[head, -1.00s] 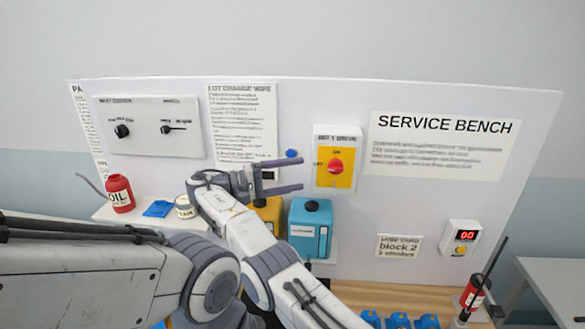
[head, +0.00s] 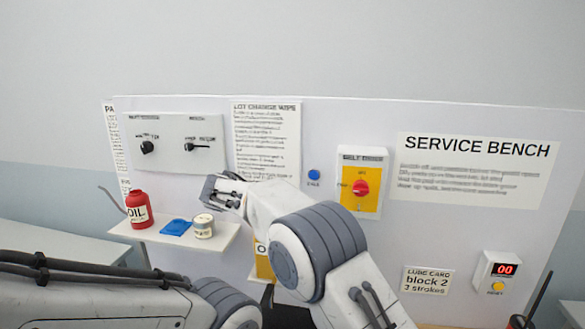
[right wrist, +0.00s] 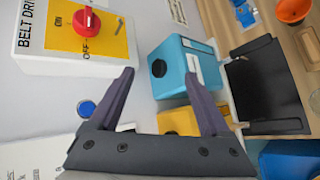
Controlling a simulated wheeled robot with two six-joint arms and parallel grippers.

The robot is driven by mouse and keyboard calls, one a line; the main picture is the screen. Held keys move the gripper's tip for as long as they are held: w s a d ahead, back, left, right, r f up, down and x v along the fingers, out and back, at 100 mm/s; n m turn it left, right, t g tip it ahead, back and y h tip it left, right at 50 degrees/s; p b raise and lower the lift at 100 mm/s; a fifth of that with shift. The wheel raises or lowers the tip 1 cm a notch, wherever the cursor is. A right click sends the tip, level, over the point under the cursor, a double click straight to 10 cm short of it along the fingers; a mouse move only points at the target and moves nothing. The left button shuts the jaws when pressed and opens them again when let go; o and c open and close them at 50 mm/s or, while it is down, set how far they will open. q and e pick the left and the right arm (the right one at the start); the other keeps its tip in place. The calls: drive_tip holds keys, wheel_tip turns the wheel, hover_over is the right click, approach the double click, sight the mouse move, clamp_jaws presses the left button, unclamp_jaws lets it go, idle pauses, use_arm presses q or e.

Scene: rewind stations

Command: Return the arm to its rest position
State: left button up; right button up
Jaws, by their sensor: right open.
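My right arm (head: 325,250) reaches up from the lower right in the head view, its wrist in front of the board. Its fingers are hidden there. In the right wrist view my right gripper (right wrist: 166,92) is open, its two dark purple fingers apart with nothing between them. Beyond the fingers are a blue container (right wrist: 180,68) and, partly behind a finger, a yellow one (right wrist: 180,122). My left arm (head: 110,305) lies across the lower left of the head view. Its gripper is out of view.
The service bench board (head: 350,125) stands close ahead. It carries the belt drive switch (head: 361,188), a blue button (head: 314,175) and a counter reading 00 (head: 504,269).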

drive_tip(key=s+f+g+y+b, duration=0.1)
drive_tip(key=s+f+y+b, duration=0.2)
drive_tip(key=s, duration=1)
drive_tip(key=s+d+f+g+y+b, duration=0.1)
drive_tip(key=s+f+y+b, duration=0.3)
drive_tip(key=s+f, duration=0.6)
drive_tip(key=s+f+m+g+y+b, duration=0.1)
drive_tip(key=s+f+g+y+b, duration=0.2)
drive_tip(key=s+f, duration=0.4)
drive_tip(key=s+y, duration=0.1)
drive_tip(key=s, duration=0.8)
drive_tip(key=shift+s+d+y+b, duration=0.15)
drive_tip(key=shift+d+y+b, duration=0.15)
drive_tip(key=shift+d+b, duration=0.1)
